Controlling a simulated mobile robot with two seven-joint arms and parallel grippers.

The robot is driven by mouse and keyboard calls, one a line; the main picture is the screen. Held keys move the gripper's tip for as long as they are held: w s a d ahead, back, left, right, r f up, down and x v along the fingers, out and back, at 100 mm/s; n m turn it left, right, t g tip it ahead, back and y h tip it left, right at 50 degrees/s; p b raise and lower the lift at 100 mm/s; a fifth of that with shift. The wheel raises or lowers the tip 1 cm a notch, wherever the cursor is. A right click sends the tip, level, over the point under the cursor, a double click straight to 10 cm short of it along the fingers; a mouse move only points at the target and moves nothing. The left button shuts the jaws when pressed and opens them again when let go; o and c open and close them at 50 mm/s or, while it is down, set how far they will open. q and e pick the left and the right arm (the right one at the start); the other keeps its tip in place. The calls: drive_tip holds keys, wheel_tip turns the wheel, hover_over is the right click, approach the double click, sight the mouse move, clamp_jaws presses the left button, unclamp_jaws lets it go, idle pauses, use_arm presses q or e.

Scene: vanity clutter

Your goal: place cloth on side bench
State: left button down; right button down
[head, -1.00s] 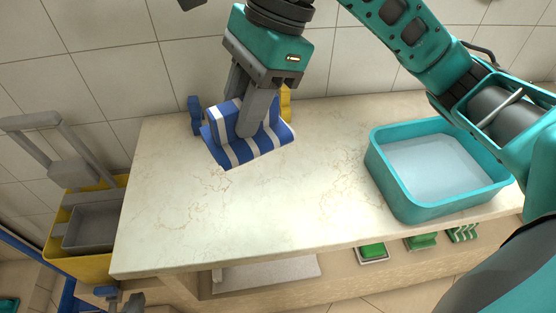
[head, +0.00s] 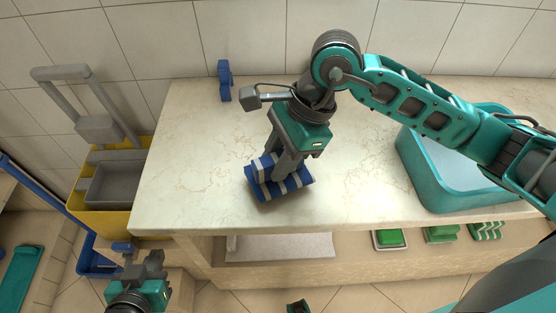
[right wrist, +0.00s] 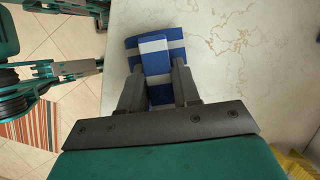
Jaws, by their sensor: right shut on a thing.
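The blue-and-white striped cloth (head: 263,192) is near the front edge of the marble counter (head: 200,150). My right gripper (head: 282,172) points down with its fingers closed around a raised fold of the cloth. The right wrist view shows the fold of the cloth (right wrist: 154,62) between the two fingers (right wrist: 155,88). I cannot tell whether the cloth touches the counter. My left gripper (head: 137,262) is low at the left, off the counter's front left corner, and its jaw gap is unclear. A beige wooden bench-like surface (head: 180,285) is partly visible beside it.
A teal basin (head: 425,185) stands at the counter's right. A yellow cart (head: 105,222) with a grey bin is left of the counter. Green items (head: 390,238) lie on the lower shelf. The counter's left part is clear.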

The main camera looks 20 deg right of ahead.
drive_tip(key=shift+f, duration=0.6)
drive_tip(key=c, duration=0.8)
unclamp_jaws()
use_arm(q)
drive_tip(key=shift+d, duration=0.1)
drive_tip(key=shift+s+a+r+p, duration=0.1)
drive_tip(key=shift+a+p, duration=0.15)
drive_tip(key=shift+p, duration=0.3)
use_arm(e)
drive_tip(key=v, duration=1.2)
drive_tip(key=shift+s, duration=0.1)
